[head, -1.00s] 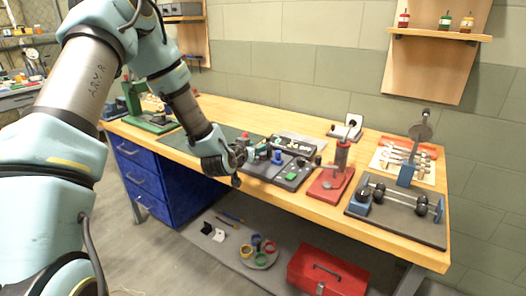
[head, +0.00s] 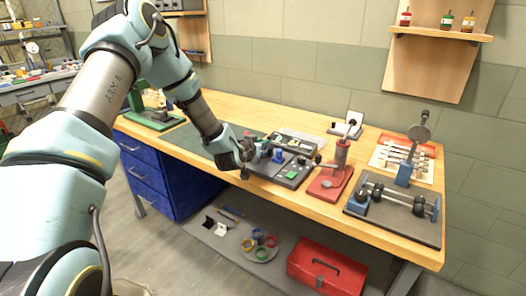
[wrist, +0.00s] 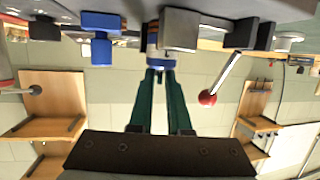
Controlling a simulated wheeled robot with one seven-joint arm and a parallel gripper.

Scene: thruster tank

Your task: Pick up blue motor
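The blue motor appears to be the small upright blue part (head: 278,155) on the dark tray at the middle of the workbench. The upside-down wrist view shows a blue part (wrist: 101,48) at upper left, probably the same one.
A dark tray (head: 287,179) with a green button holds several parts. A red press (head: 330,180) stands to its right, then a grey plate (head: 400,228) with a dumbbell-like shaft and another blue block (head: 357,205). In the wrist view a red-knobbed lever (wrist: 208,97) is right of the fingers.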

